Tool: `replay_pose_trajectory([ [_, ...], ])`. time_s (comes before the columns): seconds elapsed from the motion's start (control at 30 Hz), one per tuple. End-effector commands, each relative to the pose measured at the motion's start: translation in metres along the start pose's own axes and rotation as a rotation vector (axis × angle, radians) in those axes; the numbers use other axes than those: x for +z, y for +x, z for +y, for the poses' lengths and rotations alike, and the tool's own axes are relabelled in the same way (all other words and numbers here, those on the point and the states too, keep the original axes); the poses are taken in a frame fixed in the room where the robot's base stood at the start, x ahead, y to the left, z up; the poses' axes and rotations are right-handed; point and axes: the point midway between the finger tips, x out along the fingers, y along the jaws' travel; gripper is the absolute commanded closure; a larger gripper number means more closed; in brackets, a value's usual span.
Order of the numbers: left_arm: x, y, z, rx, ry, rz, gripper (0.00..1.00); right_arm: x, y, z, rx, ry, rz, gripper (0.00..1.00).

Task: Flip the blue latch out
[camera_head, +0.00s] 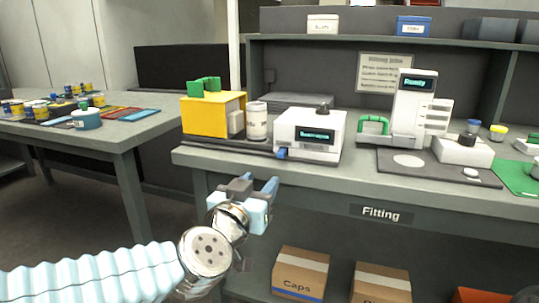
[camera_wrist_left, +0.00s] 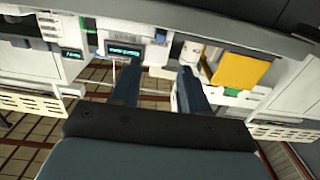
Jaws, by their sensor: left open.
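The blue latch (camera_head: 281,153) is a small blue piece at the lower left front corner of a white machine (camera_head: 308,134) with a lit display, on the grey bench. My left gripper (camera_head: 256,184) is in front of the bench edge, below and a little left of the latch, apart from it. It is open with nothing between its fingers. My right gripper is not in view.
A yellow box (camera_head: 212,115) with green blocks and a white canister (camera_head: 257,122) stand left of the machine. A white device (camera_head: 411,105) with a green handle stands to the right. Cardboard boxes (camera_head: 300,272) sit on the lower shelf. A side table (camera_head: 120,137) holds several small jars.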

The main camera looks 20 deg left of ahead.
Motion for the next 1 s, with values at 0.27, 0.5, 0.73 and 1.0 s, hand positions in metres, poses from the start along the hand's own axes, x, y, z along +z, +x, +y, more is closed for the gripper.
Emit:
replay_pose_trajectory([
  [0.27,-0.005,0.031,-0.001,-0.004,0.001,0.012,0.55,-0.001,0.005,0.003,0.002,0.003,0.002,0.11],
  [0.5,-0.005,0.088,-0.001,-0.004,0.001,0.011,0.55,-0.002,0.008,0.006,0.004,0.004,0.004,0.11],
  [0.73,-0.007,0.124,-0.002,-0.004,0.001,0.012,0.55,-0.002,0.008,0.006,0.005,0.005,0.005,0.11],
  [1.0,-0.007,0.135,-0.002,-0.004,0.001,0.013,0.55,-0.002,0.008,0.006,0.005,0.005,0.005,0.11],
])
